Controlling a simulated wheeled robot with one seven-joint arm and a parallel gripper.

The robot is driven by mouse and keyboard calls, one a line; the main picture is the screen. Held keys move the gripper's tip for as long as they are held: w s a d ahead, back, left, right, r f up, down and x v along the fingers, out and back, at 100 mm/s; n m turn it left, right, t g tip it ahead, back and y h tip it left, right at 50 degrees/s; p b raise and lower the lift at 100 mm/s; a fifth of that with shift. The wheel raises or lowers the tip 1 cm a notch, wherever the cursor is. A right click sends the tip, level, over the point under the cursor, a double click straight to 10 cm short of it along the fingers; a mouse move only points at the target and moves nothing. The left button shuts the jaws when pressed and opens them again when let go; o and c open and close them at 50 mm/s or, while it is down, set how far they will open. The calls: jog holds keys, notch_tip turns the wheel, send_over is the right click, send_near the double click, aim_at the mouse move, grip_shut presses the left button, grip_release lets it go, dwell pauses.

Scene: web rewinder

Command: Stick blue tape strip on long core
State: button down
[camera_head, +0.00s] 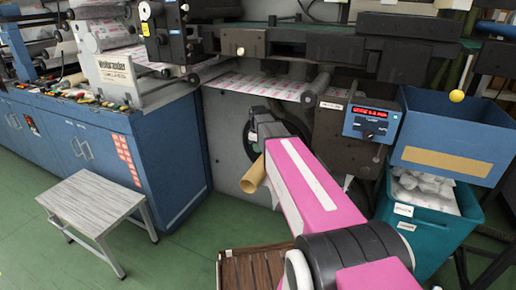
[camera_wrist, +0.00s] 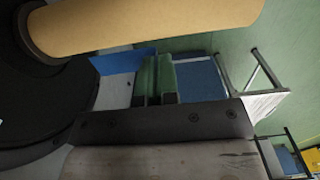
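A tan cardboard core (camera_head: 253,175) sticks out toward me from the dark round hub on the grey machine face. In the wrist view the core (camera_wrist: 140,25) crosses the top, large and close. A bright blue tape strip (camera_wrist: 122,61) lies just below the core there, with a visible gap at its left part. My gripper (camera_wrist: 157,62) has its two green-padded fingers close together, and the strip runs out to the left from between them. In the head view my gripper (camera_head: 257,130) is above the core; its fingertips and the strip are hidden or too small to tell.
A blue cabinet (camera_head: 100,140) and a grey step stool (camera_head: 92,203) stand to the left. A control box with a red display (camera_head: 372,122), a blue bin (camera_head: 452,130) and a teal bin of white scraps (camera_head: 428,225) are right. Green floor is open around the stool.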

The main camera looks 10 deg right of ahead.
aim_at(258, 164)
jog(key=shift+f, duration=0.15)
jog(key=shift+f, duration=3.05)
jog(key=shift+f, duration=0.25)
jog(key=c, duration=1.3)
grip_release()
notch_tip(258, 164, up, 11)
